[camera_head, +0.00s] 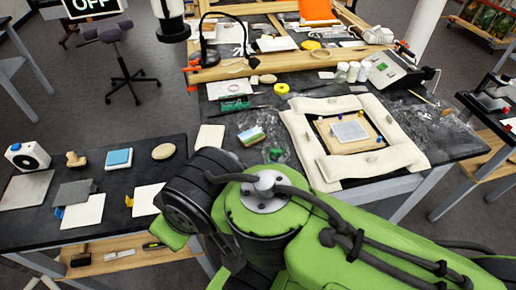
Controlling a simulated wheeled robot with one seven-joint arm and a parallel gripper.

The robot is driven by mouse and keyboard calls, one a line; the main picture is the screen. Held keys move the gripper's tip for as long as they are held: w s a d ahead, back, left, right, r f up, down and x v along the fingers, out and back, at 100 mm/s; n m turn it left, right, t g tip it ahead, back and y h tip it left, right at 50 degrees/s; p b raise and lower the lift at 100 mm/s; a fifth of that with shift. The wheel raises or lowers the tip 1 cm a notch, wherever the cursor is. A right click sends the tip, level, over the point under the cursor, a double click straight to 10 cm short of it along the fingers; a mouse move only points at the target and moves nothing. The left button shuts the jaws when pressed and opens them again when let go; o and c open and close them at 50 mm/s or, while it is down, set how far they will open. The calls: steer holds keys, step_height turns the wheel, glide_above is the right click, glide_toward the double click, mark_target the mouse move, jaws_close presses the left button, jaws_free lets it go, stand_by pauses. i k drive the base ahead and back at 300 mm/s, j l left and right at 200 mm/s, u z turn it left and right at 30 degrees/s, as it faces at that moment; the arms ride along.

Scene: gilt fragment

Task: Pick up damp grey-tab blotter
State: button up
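No grey tab can be made out at this size, so I cannot tell which sheet is the damp grey-tab blotter. On the left dark table (100,172), a white square (82,211) has a blue tab at its left edge. Another white square (149,199) has a yellow tab at its left. A flat light grey square (27,191) lies at the far left. A darker grey piece (75,191) lies against the blue-tab square. A pale sheet (209,137) lies on the main table's left edge. My green arm fills the lower middle; I cannot make out my gripper.
A white-and-black device (27,157), a wooden knob (75,159), a blue-topped block (119,158) and a tan disc (164,151) line the left table's back. On the main table, padded cream strips (304,142) frame a board (333,143). A stool (125,60) stands behind.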

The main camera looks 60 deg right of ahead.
mark_target(349, 131)
steer(key=z, duration=2.95)
